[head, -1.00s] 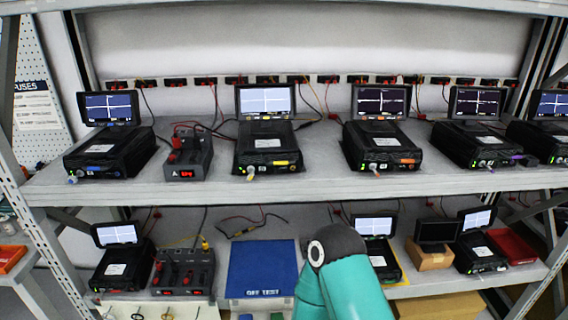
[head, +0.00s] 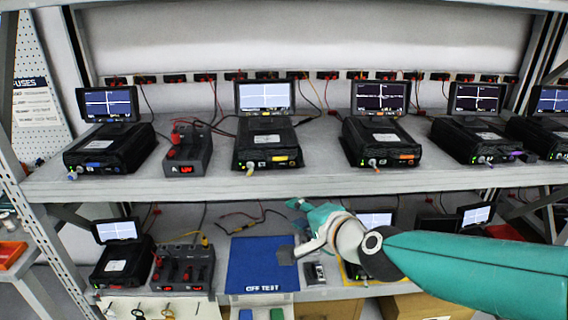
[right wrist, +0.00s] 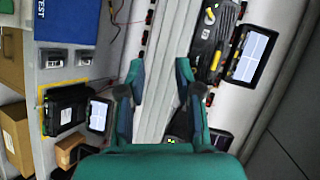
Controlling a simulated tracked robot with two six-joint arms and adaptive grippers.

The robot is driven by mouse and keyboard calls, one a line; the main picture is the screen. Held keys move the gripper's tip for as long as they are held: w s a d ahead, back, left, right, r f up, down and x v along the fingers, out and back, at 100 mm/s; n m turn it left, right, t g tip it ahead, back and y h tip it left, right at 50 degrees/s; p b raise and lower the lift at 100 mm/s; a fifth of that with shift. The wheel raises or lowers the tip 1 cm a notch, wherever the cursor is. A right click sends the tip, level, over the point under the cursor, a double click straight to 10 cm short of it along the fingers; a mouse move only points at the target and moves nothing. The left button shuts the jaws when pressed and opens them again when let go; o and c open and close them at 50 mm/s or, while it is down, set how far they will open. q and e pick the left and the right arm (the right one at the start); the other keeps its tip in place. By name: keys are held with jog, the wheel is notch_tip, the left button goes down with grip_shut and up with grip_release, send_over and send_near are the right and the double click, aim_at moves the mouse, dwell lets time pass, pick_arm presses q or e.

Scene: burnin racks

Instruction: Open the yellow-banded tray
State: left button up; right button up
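The black unit with a yellow band (head: 262,142) stands on the upper shelf, left of centre, under a lit screen. Its yellow band is on the right part of its front face, and a light-coloured knob is at the left. Its front looks closed. In the right wrist view this black unit (right wrist: 207,48) is at upper right, beside its screen. My right gripper (head: 293,228) is in front of the shelves, below the unit and apart from it. In the right wrist view its fingers (right wrist: 160,82) are spread with nothing between them. My left gripper is not in view.
Another black unit with an orange band (head: 380,147) stands to the right, and a red-clipped power supply (head: 187,150) to the left. The upper shelf edge (head: 300,187) runs above my right gripper. A blue mat (head: 255,265) lies on the lower shelf.

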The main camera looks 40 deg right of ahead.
jog(key=s+d+r+m+t+h, duration=0.1)
jog(key=s+d+r+m+t, duration=0.2)
jog(key=r, duration=0.5)
jog(key=w+d+f+g+b, duration=0.1)
jog(key=w+f+b, duration=0.1)
jog(key=w, duration=1.3)
jog(key=shift+w+d+f+b, duration=0.15)
jog(key=shift+d+f+b, duration=0.2)
jog(key=shift+f+b, duration=0.1)
grip_shut()
